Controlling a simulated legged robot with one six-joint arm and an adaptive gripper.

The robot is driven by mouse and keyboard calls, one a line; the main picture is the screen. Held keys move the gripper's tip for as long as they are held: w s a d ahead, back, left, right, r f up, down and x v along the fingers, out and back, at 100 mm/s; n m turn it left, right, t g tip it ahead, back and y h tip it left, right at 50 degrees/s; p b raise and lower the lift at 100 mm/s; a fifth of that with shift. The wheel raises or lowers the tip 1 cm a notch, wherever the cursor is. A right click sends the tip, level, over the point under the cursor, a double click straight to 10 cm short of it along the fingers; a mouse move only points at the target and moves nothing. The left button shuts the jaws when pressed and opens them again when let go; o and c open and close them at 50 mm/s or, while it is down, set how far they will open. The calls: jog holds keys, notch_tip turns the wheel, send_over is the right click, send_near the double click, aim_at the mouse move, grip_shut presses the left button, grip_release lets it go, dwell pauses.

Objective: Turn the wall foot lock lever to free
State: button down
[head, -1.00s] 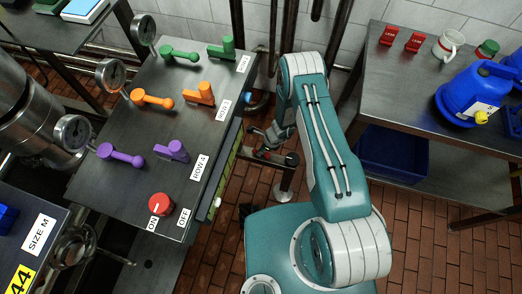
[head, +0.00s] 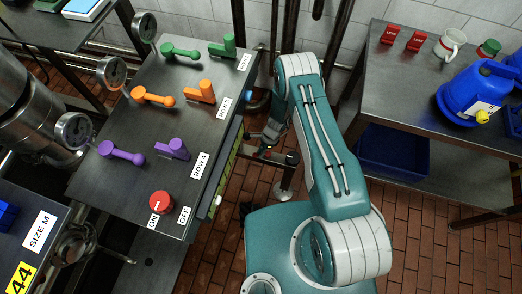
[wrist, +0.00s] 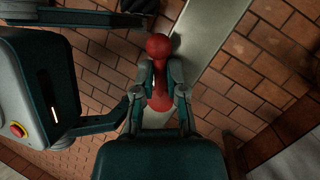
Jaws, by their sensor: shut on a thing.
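The red foot lock lever (wrist: 157,50) has a round ball end and shows in the wrist view, running between my fingers along a pale metal bar. My gripper (wrist: 158,70) is shut on it, one finger on each side just below the ball. In the head view my gripper (head: 262,137) is low in the gap right of the valve panel, partly hidden by my arm.
The steel valve panel (head: 140,190) with green, orange and purple handles and a red knob (head: 160,203) stands close on the left. A bench (head: 390,75) with red blocks, a mug and a blue jug stands right, a blue bin (head: 390,160) below it. Brick floor lies between.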

jog(key=n, duration=0.2)
jog(key=s+n+g+h, duration=0.1)
jog(key=n, duration=0.1)
jog(key=shift+d+n, duration=0.1)
jog(key=shift+n, duration=0.2)
jog(key=shift+s+d+n+g+h, duration=0.15)
jog(key=shift+n+h, duration=0.15)
jog(key=shift+n, duration=0.35)
jog(key=shift+s+d+n+g+h, duration=0.1)
jog(key=shift+n+g+h, duration=0.15)
jog(key=shift+n, duration=0.35)
jog(key=shift+s+d+n+g+h, duration=0.1)
jog(key=shift+n+h, duration=0.25)
jog(key=shift+n, duration=0.3)
jog(key=c, duration=0.7)
grip_release()
jog(key=v, duration=1.1)
jog(key=shift+w+r, duration=0.2)
jog(key=shift+r, duration=0.15)
